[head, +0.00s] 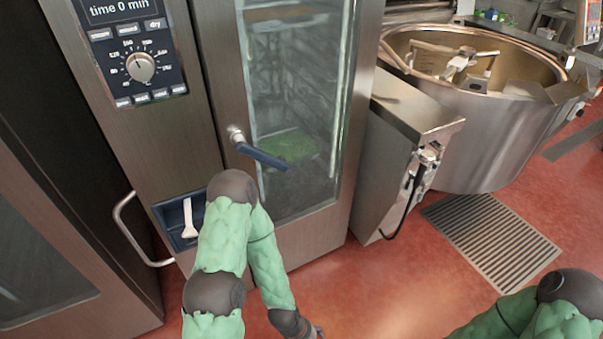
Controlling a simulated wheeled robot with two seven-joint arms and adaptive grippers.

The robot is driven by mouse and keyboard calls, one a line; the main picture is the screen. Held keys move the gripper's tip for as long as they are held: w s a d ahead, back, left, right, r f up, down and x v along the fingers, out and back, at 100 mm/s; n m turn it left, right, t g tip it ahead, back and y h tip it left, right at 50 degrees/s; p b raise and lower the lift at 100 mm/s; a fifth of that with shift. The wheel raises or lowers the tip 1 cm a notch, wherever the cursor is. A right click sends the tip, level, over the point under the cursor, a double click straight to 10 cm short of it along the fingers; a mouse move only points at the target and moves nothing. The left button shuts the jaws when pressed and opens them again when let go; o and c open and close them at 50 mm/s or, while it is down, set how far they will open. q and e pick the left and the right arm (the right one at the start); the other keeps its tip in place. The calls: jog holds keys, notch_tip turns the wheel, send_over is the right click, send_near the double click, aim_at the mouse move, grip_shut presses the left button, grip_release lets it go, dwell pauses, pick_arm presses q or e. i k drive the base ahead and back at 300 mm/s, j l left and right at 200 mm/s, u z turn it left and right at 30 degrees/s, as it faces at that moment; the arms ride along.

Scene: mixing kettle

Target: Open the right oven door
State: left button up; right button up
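The right oven (180,60) stands upright in the middle left of the head view. Its tall glass door (300,100) looks closed, with racks and something green dimly visible behind the glass. The blue door handle (262,156) sits on the door's left side and slants down to the right. My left arm is in front of the oven's lower part, bent below the handle and apart from it. Only a sliver of my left gripper (318,331) shows at the bottom edge, away from the handle. My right arm shows at the lower right; its gripper is out of view.
A control panel with a dial (140,67) is left of the door. A bent metal handle (130,232) belongs to the unit at left. A large steel kettle (490,125) stands at right, with a floor grate (490,238) before it. Red floor (370,285) is open in front.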

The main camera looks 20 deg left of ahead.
aim_at(307, 235)
jog(key=l+u, duration=0.1)
jog(key=u, duration=0.8)
jog(key=i+l, duration=0.05)
